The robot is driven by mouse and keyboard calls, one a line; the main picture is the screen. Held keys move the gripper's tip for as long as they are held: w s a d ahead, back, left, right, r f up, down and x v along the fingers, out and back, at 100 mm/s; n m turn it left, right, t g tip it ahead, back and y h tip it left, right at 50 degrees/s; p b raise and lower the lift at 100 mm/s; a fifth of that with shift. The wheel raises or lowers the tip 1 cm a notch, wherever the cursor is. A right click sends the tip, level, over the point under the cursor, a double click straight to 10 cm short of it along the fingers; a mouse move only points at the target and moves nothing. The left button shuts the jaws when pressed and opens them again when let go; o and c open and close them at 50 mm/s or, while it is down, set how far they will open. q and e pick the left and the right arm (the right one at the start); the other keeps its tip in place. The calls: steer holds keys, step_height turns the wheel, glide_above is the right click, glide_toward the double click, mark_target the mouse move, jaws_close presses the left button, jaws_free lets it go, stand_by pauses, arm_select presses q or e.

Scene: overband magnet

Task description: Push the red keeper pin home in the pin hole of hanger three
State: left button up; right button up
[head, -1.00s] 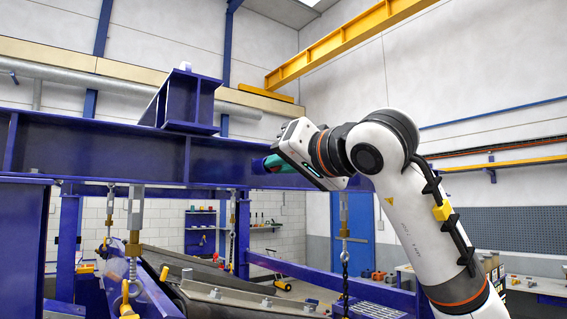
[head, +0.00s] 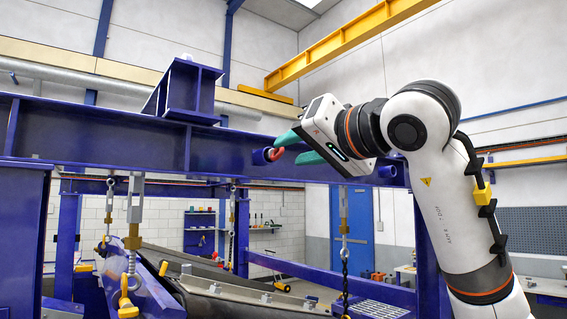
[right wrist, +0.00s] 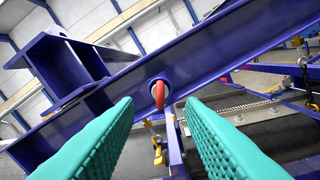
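In the right wrist view the red end lies beyond the gap between the fingertips (right wrist: 161,104), and nothing is held. My left gripper is not in view.
The blue beam (head: 95,138) runs across the view, with a blue bracket (head: 183,95) on top. Hangers with brass-coloured blocks (head: 134,225) and a chain (head: 345,265) hang below. A conveyor (head: 225,295) lies underneath. Open air surrounds my right gripper.

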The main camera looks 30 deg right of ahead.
steer(key=s+b, duration=0.2)
steer(key=s, duration=0.5)
steer(key=shift+s+d, duration=0.15)
steer(key=shift+d, duration=0.15)
